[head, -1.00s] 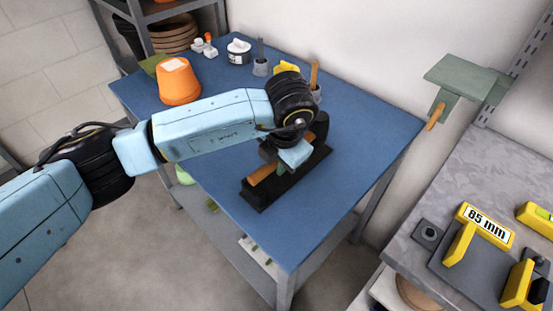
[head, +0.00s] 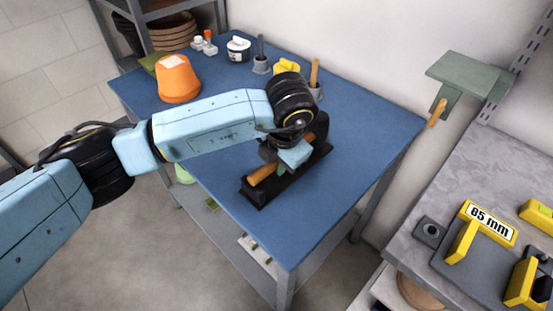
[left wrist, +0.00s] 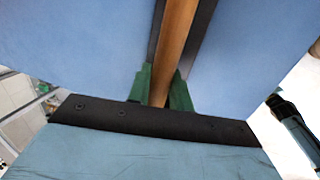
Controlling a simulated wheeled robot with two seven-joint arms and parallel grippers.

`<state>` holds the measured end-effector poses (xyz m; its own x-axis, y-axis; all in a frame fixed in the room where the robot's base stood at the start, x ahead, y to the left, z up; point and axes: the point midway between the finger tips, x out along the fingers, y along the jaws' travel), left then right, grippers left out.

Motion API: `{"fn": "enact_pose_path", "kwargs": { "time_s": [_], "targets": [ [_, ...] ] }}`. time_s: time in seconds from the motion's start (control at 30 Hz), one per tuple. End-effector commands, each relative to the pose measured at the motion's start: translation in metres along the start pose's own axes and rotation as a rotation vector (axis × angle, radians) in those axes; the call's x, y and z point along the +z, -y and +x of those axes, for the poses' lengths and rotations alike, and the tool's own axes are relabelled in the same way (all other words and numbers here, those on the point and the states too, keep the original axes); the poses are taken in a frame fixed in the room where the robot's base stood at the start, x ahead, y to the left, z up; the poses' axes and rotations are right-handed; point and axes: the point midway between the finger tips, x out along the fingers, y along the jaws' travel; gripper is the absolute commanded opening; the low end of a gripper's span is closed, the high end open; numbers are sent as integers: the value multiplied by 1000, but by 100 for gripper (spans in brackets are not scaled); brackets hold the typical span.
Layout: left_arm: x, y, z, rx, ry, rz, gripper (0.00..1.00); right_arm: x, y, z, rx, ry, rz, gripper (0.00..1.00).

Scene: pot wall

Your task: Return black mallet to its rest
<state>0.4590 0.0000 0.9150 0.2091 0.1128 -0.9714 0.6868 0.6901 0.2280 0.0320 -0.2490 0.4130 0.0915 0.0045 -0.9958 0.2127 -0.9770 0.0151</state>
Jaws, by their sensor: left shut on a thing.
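The black mallet shows as a brown wooden handle (head: 262,174) and a dark head (head: 320,125) partly behind my wrist. Its handle lies along the long black rest (head: 262,196) on the blue table. My left gripper (head: 281,169) is over the rest, shut on the handle. In the left wrist view the handle (left wrist: 176,45) runs between the green fingers (left wrist: 161,90), with dark strips of the rest (left wrist: 204,35) on both sides. I cannot tell whether the mallet touches the rest. My right gripper is not in view.
An orange pot (head: 179,80) stands at the table's back left. A white tub (head: 238,49), grey holders with tools and a yellow item (head: 287,66) stand along the back. A green wall shelf (head: 466,74) and grey bench (head: 500,170) are at right. The blue table's right front is clear.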

Motion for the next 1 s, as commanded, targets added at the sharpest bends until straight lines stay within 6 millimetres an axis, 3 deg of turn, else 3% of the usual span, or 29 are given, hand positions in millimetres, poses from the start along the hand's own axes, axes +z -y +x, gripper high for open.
{"fn": "enact_pose_path", "kwargs": {
  "time_s": [0.47,0.5,0.67,0.87,1.0],
  "targets": [
    [0,2,10,1,2,-1,0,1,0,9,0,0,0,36],
    [0,2,10,1,2,-1,22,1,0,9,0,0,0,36],
    [0,2,9,0,2,-1,43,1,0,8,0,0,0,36],
    [0,2,9,0,1,0,47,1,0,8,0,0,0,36],
    [-1,2,10,0,-1,0,62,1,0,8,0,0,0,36]
  ]
}}
